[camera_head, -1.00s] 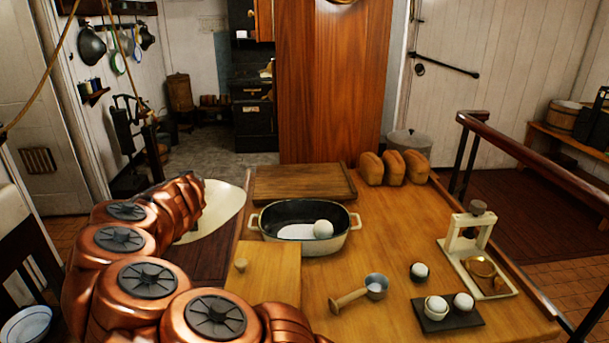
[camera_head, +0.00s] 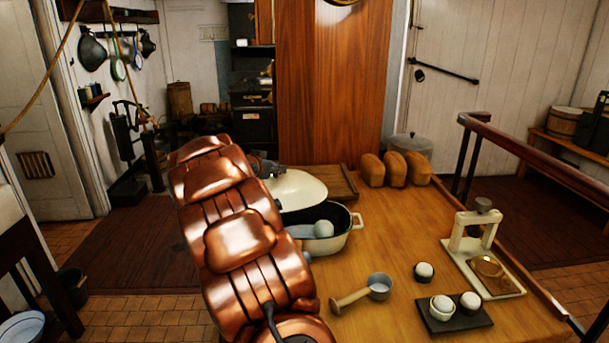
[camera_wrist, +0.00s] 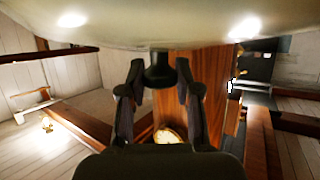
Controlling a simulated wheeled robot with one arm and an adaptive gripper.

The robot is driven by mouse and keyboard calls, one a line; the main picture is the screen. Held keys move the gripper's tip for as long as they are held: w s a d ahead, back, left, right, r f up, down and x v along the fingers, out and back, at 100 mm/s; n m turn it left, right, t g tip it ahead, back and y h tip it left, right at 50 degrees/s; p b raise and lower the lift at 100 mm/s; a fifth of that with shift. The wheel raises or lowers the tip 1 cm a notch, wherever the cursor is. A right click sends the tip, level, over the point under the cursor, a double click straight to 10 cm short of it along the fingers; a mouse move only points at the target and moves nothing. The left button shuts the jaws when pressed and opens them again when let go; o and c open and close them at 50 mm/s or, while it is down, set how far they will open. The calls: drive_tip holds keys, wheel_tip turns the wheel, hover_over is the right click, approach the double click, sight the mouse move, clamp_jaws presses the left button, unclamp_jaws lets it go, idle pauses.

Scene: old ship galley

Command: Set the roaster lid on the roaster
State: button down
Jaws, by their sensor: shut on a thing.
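The cream oval roaster lid (camera_head: 300,187) is held in the air over the back left part of the roaster in the head view. In the wrist view the lid (camera_wrist: 160,25) spans the top, with its dark knob between my fingers. My gripper (camera_wrist: 160,68) is shut on that knob; in the head view my arm mostly hides it. The roaster (camera_head: 345,240) is an oval pan, dark inside, with a cream outside and a handle at its right. My arm and the lid hide the roaster's left side.
A ladle-like scoop (camera_head: 365,289), a dark tray (camera_head: 455,322) with white round things and a cream press (camera_head: 478,250) stand on the table's right. Several loaves (camera_head: 395,169) and a board (camera_head: 340,183) lie at the back. The table right of the roaster is clear.

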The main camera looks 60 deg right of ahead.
sight(305, 183)
drive_tip(key=s+d+m+g, duration=0.1)
drive_tip(key=s, duration=0.1)
drive_tip(key=s+d+m+g+b, duration=0.1)
drive_tip(key=s+d, duration=0.1)
drive_tip(key=s, duration=0.1)
drive_tip(key=s+d+m+g, duration=0.1)
drive_tip(key=s+d+g, duration=0.1)
drive_tip(key=shift+s+m, duration=0.25)
drive_tip(key=shift+m, duration=0.05)
wheel_tip(305, 183, down, 5)
drive_tip(key=b, duration=0.6)
drive_tip(key=shift+f+b, duration=0.4)
drive_tip(key=shift+f, duration=0.85)
drive_tip(key=shift+w+a+p, duration=0.1)
drive_tip(key=shift+p, duration=0.45)
drive_tip(key=shift+f+p, duration=0.55)
drive_tip(key=shift+p, duration=0.15)
idle(0.3)
drive_tip(key=c, duration=0.7)
unclamp_jaws()
drive_tip(key=shift+r+p, duration=3.95)
drive_tip(key=shift+p, duration=0.6)
